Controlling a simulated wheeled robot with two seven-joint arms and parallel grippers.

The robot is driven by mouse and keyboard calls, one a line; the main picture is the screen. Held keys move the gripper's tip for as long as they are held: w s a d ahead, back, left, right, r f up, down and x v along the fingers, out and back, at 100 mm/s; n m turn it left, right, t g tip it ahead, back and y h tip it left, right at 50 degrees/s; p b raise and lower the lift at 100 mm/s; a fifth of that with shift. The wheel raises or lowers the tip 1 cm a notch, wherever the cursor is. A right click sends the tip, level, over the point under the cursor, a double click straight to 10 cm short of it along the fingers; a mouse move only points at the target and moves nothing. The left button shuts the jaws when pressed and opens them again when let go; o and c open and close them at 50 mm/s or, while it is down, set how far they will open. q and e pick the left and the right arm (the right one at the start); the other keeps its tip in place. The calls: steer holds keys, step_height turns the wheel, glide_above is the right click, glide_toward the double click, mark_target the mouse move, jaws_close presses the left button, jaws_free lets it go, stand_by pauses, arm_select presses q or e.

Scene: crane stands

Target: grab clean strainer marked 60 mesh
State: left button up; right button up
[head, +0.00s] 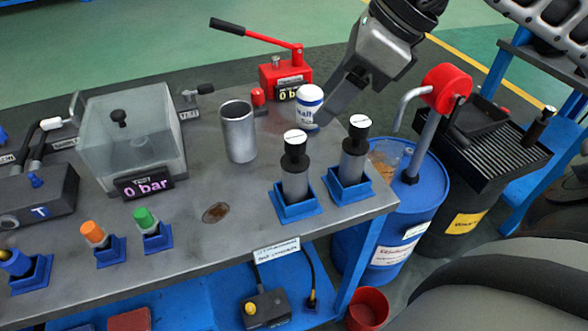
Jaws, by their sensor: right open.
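Two dark strainer-like cylinders with grey bodies and white round tops stand upright in blue holders at the table's right end: the left one (295,165) and the right one (353,152). The marks on their tops are too small to read, so I cannot tell which is 60 mesh. My right gripper (322,115) is open above the back right of the table, behind these cylinders. Its visible finger reaches down close to a white and blue bottle (309,103); I cannot tell whether they touch. My left gripper is not in view.
A metal cup (238,132), a clear box (135,130) reading 0 bar and a red hand pump (284,76) stand on the grey table (240,200). Orange (94,233) and green-capped (147,221) pieces sit front left. A blue drum (410,205) stands right of the table.

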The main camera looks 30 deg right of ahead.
mark_target(298, 137)
steer(key=p+x, duration=0.1)
steer(key=x, duration=0.9)
steer(key=shift+a+f, duration=0.15)
steer(key=shift+f, duration=0.05)
jaws_close()
